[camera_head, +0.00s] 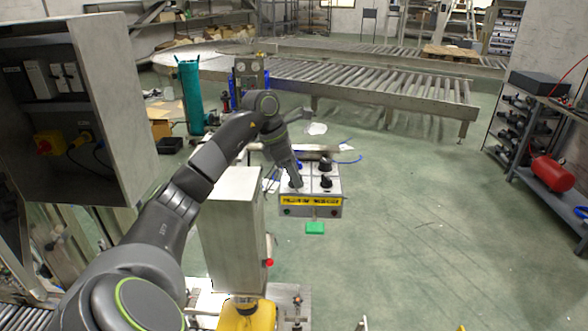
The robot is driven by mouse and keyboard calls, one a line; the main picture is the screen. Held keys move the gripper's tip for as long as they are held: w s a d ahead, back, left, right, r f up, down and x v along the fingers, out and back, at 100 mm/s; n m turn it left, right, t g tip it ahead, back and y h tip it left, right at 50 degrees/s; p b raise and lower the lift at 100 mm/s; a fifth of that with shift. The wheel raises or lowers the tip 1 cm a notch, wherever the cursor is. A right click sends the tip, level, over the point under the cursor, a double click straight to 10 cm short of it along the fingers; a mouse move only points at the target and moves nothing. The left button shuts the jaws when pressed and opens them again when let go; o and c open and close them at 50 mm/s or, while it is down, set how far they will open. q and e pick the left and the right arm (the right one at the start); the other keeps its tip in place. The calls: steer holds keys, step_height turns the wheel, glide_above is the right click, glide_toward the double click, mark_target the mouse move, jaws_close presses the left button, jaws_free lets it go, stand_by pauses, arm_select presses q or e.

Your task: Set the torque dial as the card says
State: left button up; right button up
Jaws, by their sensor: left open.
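A grey control box (313,211) with a yellow label strip stands ahead, with black dials on its top. One black dial (326,181) shows at the top right, and another dial (326,165) sits behind it. My left gripper (296,184) reaches down at the left side of the box's top, at or just above the surface there. It is open; whether it touches a dial I cannot tell. The gripper hides part of the left side of the top. No card with readable text can be made out. My right gripper is not in view.
A small green block (315,228) lies in front of the box. A tall grey cabinet (232,230) stands close on its left, and a large open electrical cabinet (110,110) is farther left. A roller conveyor (370,88) runs behind.

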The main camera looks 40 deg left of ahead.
arm_select(q)
steer(key=shift+f, duration=0.2)
steer(key=c, duration=1)
